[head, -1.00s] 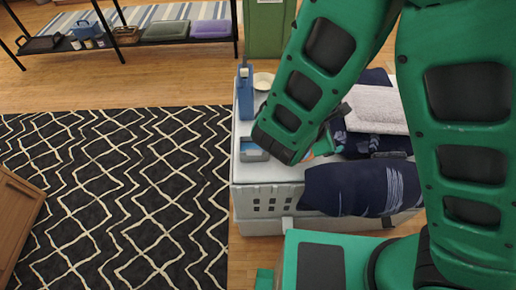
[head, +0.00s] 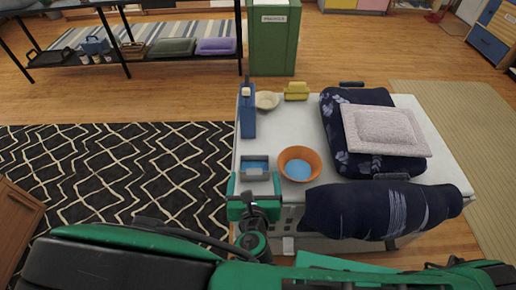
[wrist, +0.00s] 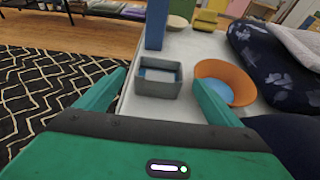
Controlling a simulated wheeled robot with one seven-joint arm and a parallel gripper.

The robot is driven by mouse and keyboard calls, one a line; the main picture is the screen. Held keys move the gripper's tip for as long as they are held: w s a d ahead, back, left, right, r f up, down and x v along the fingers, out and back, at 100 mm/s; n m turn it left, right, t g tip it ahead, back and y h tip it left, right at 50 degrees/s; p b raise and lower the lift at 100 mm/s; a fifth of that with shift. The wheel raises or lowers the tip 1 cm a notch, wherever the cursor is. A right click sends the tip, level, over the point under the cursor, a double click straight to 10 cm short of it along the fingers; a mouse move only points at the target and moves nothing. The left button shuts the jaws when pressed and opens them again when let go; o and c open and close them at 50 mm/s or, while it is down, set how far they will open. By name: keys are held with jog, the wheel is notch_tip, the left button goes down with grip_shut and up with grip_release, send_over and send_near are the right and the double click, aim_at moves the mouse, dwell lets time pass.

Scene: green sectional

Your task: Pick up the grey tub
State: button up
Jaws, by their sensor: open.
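The grey tub (head: 256,175) is a small square open container with a blue inside, upright on the near left corner of the white table. It also shows in the wrist view (wrist: 158,88), straight ahead and between the fingers as seen from the wrist. My gripper (head: 252,192) is just on the near side of the tub, with its fingers apart and nothing between them. In the wrist view my gripper (wrist: 160,92) has a green finger on each side. The head view does not clearly show whether the fingers touch the tub.
An orange bowl (head: 299,164) with a blue inside stands close right of the tub.

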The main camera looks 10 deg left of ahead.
aim_at(254, 170)
jog(key=shift+x, duration=4.4)
jog(key=shift+s+f, duration=0.1)
jog(key=shift+f, duration=0.1)
jog(key=c, duration=0.9)
jog(key=shift+o, duration=0.2)
jog(key=shift+r, duration=0.15)
